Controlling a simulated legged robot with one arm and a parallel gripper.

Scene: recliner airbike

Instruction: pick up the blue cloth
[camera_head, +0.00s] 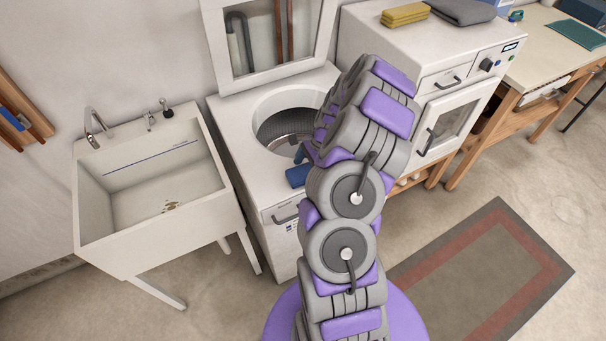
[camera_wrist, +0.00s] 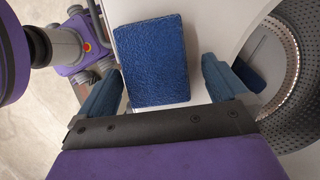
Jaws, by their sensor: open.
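The blue cloth (camera_wrist: 154,58) is a flat, folded rectangle with a textured surface. It lies on the white top of the washing machine, beside the round drum opening. In the head view the cloth (camera_head: 298,176) shows at the machine's front edge, partly beside my arm. My gripper (camera_wrist: 161,88) is open, its two blue fingers spread to the left and right of the cloth's near part in the wrist view. Nothing is held between them. I cannot tell the exact height of the fingers above the cloth. In the head view my arm hides most of the gripper.
The open washing machine (camera_head: 238,128) has its lid raised at the back. A dark blue item (camera_wrist: 249,75) shows in the drum opening. A white sink (camera_head: 112,252) stands left. A second white machine (camera_head: 372,38) stands right, bearing yellow (camera_head: 405,15) and grey (camera_head: 462,10) cloths.

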